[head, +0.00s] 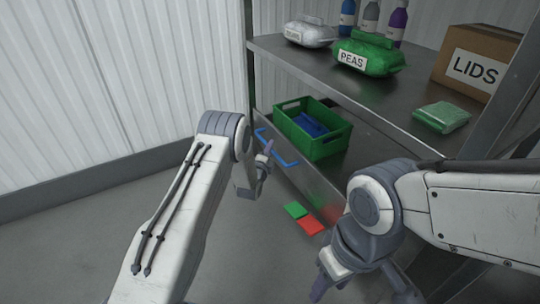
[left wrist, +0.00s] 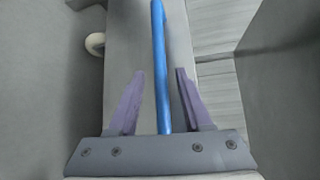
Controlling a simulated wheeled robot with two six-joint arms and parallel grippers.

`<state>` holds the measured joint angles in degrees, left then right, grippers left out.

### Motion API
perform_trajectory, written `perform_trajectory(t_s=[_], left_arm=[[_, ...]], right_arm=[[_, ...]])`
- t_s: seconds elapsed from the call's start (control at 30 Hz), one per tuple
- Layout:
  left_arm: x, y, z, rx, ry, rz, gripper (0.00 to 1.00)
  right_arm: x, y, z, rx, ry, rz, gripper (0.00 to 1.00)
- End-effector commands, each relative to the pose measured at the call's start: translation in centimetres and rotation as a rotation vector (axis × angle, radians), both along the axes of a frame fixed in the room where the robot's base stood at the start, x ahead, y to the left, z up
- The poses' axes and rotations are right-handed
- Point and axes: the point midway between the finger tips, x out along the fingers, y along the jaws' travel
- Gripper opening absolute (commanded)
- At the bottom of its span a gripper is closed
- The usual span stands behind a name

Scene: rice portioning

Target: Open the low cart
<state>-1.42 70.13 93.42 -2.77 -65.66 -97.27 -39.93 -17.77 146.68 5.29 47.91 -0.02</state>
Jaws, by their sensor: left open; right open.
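The low cart, a grey metal unit (head: 312,184), stands at the bottom of the shelving with a blue bar handle (head: 286,163) on its front. My left gripper (head: 266,158) is at this handle. In the left wrist view, the blue handle (left wrist: 160,65) runs between the two purple fingers of my open left gripper (left wrist: 160,98), with gaps on both sides. The gripper partly hides the handle in the head view. My right gripper (head: 366,286) is open and empty, low at the front, apart from the cart.
A green crate (head: 320,150) with something blue inside stands above the handle. The upper shelf (head: 385,110) holds a PEAS bag (head: 370,55), a LIDS box (head: 475,62) and bottles. Floor at left is clear.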

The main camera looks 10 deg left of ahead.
Motion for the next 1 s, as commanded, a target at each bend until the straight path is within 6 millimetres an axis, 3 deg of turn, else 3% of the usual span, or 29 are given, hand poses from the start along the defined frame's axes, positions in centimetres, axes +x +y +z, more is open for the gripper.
perform_trajectory(t_s=[0.13,0.43,0.47,0.57,0.6,1.0], left_arm=[[1.16,-0.11,-0.23,-0.001,-0.001,0.0,0.49],[1.41,-0.13,-0.08,-0.001,0.001,-0.001,0.49],[1.41,-0.13,-0.08,-0.001,0.0,-0.001,0.42],[1.39,-0.12,-0.09,-0.001,0.001,-0.001,0.04],[1.39,-0.12,-0.09,-0.001,0.001,0.0,0.0],[1.35,-0.1,-0.12,0.0,0.001,0.0,0.0]], right_arm=[[0.0,0.0,-0.92,0.0,0.0,0.0,0.5],[0.0,0.0,-0.88,0.0,0.0,0.0,0.5],[0.0,0.0,-0.88,0.0,0.0,0.0,0.5],[0.0,0.0,-0.88,0.0,0.0,0.0,0.5],[0.0,0.0,-0.88,0.0,0.0,0.0,0.5],[0.0,0.0,-0.88,0.0,0.0,0.0,0.5]])
